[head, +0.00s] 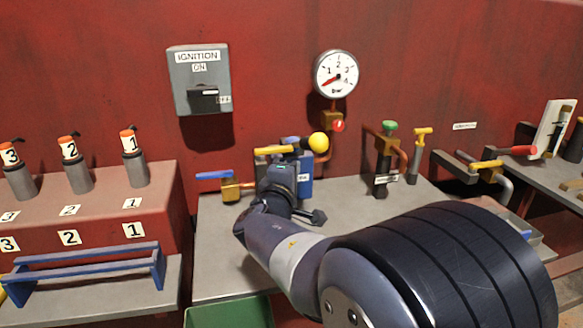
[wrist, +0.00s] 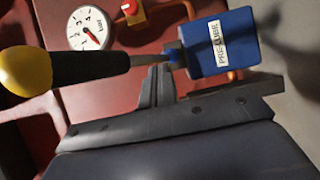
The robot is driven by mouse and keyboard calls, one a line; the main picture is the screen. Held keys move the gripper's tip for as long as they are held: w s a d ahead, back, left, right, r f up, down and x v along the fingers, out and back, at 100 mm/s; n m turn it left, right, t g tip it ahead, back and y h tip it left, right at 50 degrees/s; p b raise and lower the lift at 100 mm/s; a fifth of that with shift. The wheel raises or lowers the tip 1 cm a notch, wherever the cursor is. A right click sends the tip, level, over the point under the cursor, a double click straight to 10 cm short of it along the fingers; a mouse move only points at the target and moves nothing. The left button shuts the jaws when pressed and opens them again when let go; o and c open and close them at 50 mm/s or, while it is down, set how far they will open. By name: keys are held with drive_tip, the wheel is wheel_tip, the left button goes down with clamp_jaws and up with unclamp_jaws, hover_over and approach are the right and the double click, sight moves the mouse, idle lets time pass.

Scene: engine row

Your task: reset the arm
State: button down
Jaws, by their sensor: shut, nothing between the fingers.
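My gripper (wrist: 157,84) shows in the wrist view with its two dark fingers together and nothing between them. In that view the fingertips are close to the metal shaft of a lever with a yellow ball (wrist: 24,70) and black handle. A blue PRE-LUBE box (wrist: 221,42) is just right of the fingertips; I cannot tell whether they touch anything. In the head view my arm reaches from the lower right to the bench, its wrist in front of the blue box (head: 304,176). The fingertips are not clear there. The yellow ball (head: 318,142) stands above the wrist.
A gauge (head: 336,74) and ignition switch (head: 199,80) are on the red wall. A blue-handled valve (head: 229,187) is left of my wrist, a green-knobbed valve (head: 385,160) right. Several numbered injectors (head: 78,170) and a blue rack (head: 88,270) are at left. The bench (head: 225,245) is partly clear.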

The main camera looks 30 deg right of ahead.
drive_tip(key=s+a, duration=0.1)
drive_tip(key=s, duration=0.5)
drive_tip(key=shift+a, duration=0.35)
